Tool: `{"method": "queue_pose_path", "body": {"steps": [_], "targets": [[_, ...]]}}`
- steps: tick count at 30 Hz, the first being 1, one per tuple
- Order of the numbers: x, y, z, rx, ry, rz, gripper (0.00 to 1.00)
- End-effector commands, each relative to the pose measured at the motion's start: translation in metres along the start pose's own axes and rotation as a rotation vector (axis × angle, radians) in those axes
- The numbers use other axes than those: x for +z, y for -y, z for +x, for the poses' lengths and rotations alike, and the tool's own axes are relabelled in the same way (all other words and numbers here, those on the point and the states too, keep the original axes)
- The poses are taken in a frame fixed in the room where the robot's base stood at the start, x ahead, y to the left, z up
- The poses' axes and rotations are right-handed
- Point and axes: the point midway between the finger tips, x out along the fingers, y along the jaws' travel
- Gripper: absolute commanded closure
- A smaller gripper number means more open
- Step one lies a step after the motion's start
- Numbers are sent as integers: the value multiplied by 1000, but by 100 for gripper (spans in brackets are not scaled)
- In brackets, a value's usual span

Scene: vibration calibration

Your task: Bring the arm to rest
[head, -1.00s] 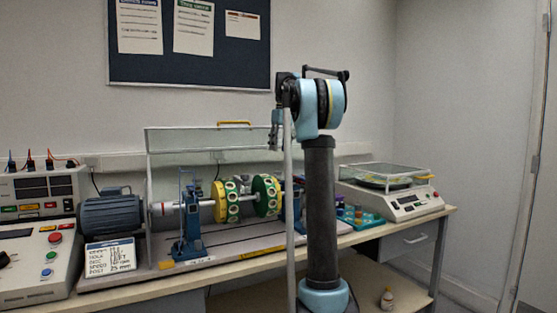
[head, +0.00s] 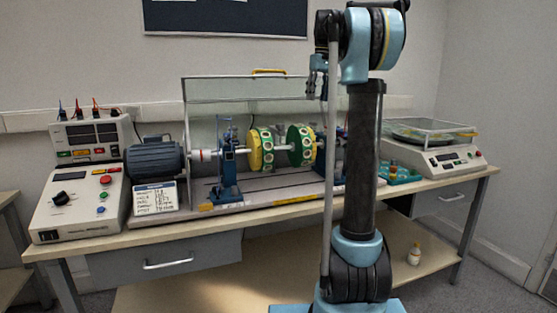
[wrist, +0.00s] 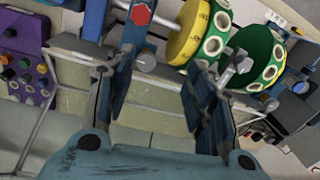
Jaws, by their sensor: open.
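My arm stands upright in front of the bench in the head view, its upper joint at the top edge. My gripper (head: 317,82) hangs small beside that joint, left of the dark arm link. In the wrist view my gripper (wrist: 160,82) has its two blue fingers spread apart, with nothing held between them. Beyond the fingertips are a yellow disc (wrist: 190,35) and a green disc (wrist: 258,55) with pale round holes. I cannot tell how far the fingers are from them.
The bench (head: 110,245) carries a control box (head: 75,205), a motor (head: 155,160), the rotor with its discs behind a clear guard (head: 225,92), and a balance (head: 437,150) at right. A purple panel (wrist: 25,55) shows in the wrist view.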

Motion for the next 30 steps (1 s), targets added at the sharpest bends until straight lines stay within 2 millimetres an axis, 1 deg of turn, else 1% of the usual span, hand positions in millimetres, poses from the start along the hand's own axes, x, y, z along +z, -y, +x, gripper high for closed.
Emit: {"method": "queue_pose_path", "body": {"steps": [1, 8, 14, 23, 29, 30], "targets": [[13, 7, 6, 5, -4, 14, 50], [65, 33, 41, 31, -28, 77, 50], [112, 56, 79, 51, -50, 133, 50], [184, 87, 151, 78, -86, 215, 50], [232, 106, 208, 95, -111, 269, 50], [242, 110, 220, 98, -117, 279, 50]]}}
